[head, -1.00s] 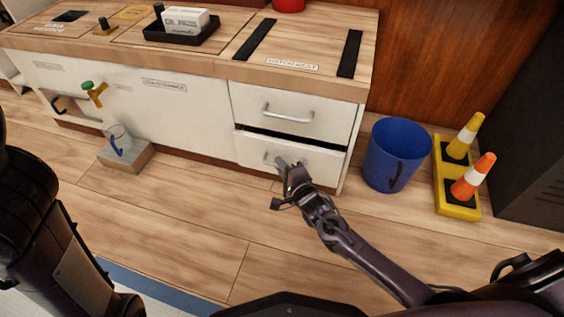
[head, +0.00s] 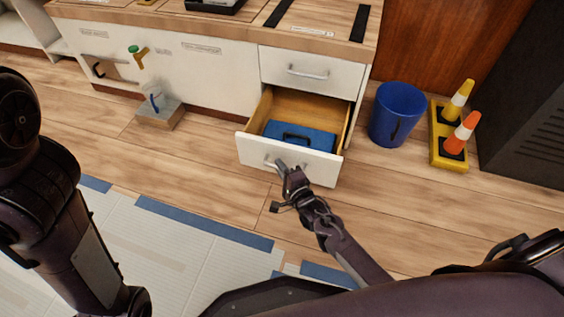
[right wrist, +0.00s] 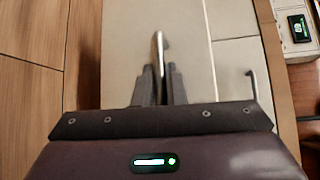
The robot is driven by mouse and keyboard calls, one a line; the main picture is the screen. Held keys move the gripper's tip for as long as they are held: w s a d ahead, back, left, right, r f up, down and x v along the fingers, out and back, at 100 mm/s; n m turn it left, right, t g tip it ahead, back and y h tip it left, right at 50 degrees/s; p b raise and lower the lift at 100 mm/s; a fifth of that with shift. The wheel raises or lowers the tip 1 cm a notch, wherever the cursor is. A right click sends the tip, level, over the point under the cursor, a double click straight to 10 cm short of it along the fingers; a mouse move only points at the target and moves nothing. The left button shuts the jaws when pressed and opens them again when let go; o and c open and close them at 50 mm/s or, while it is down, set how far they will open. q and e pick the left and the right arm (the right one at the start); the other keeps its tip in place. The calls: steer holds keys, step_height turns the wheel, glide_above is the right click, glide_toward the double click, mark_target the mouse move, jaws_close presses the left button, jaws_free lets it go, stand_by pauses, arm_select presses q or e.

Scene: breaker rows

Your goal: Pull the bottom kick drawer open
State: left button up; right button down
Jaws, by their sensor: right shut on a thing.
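The bottom kick drawer (head: 240,148) is pulled well out of the white cabinet, showing its wooden inside. A blue case (head: 300,138) with a dark handle lies in it. My right gripper (head: 281,166) is at the drawer's front, shut on its handle (head: 268,160). In the right wrist view the handle (right wrist: 158,48) stands between the two fingers (right wrist: 160,82). The upper drawer (head: 308,74) above is closed. My left arm shows at the left of the head view, but I cannot make out its gripper.
A blue bin (head: 398,115) stands right of the drawer, and a yellow base with two cones (head: 452,135) stands farther right. A small block (head: 160,114) with a clear cup sits on the floor to the left.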

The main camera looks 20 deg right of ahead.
steer(key=shift+s+a, duration=0.25)
steer(key=shift+s, duration=0.15)
steer(key=c, duration=1.5)
jaws_free()
